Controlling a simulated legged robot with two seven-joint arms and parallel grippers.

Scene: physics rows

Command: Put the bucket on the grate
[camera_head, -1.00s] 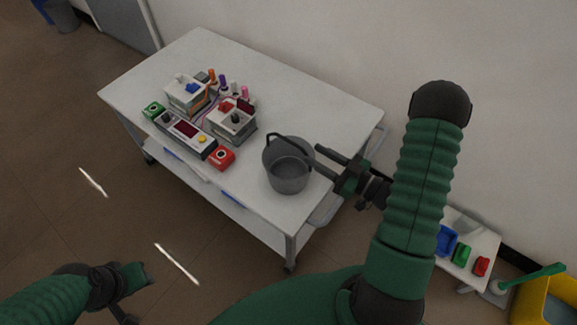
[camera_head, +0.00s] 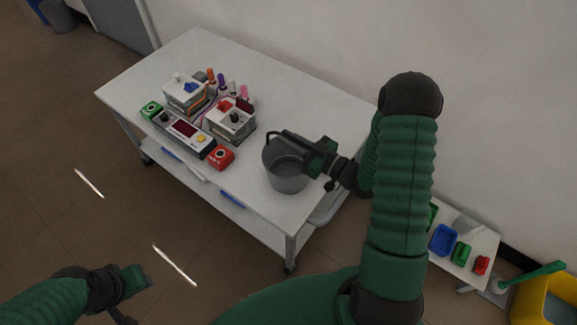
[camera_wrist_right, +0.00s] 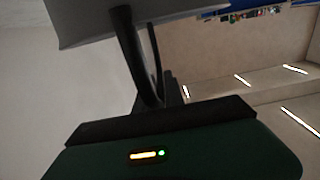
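The grey bucket (camera_head: 287,178) stands upright near the right front corner of the white cart top (camera_head: 330,110). Its dark handle (camera_head: 283,134) leans over the rim toward my right gripper (camera_head: 313,157). That gripper is at the bucket's right rim, around or beside the handle. In the right wrist view the bucket (camera_wrist_right: 90,22) is at the top and the handle (camera_wrist_right: 133,60) runs down to the gripper; whether the fingers are closed on it is unclear. My left gripper (camera_head: 138,282) is low at the left, away from the cart, its opening unclear. I cannot make out a grate.
A device with a display (camera_head: 185,132), a red button box (camera_head: 221,157) and white bins (camera_head: 230,120) sit left of the bucket. A low white table with a blue tray (camera_head: 443,240) and a yellow container (camera_head: 545,300) are at the right. The cart's back right is clear.

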